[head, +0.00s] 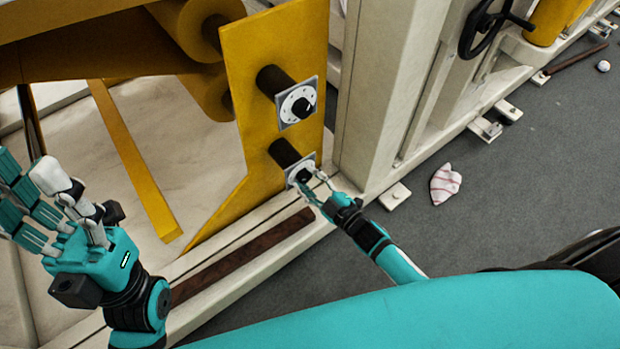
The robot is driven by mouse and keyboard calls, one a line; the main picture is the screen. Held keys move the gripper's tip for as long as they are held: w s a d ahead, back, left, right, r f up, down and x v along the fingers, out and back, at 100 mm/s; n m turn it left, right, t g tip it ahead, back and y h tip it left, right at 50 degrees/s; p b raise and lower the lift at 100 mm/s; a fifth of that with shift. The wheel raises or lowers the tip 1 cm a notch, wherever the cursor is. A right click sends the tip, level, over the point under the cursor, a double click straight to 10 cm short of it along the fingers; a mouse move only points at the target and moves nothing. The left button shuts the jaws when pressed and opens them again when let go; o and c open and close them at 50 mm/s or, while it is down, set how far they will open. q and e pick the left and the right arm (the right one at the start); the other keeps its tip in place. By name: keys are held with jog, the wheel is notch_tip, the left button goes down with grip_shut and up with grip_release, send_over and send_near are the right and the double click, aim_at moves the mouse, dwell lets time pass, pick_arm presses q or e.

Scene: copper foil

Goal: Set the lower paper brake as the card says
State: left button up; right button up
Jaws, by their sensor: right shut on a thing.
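The lower paper brake dial (291,177) is a pale plate with a round scale, on a dark shaft (284,152) that sticks out of the yellow panel. My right gripper (307,178) is shut on its knob; the fingers hide most of the knob, so its setting cannot be read. The upper brake dial (289,104) is above it, with a black knob and a white scale whose marks are too small to read. My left gripper (62,192) is raised at the left, its fingers spread and empty, away from the dials. I see no card in this view.
The yellow panel (262,50) and yellow rollers (195,30) stand behind the dials. A cream machine frame (385,80) rises to the right, with a black handwheel (487,25). A striped cloth (445,184) lies on the grey floor, which is otherwise mostly clear there.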

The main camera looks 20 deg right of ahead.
jog(key=o, duration=1.2)
jog(key=shift+c, duration=0.2)
jog(key=v, duration=1.2)
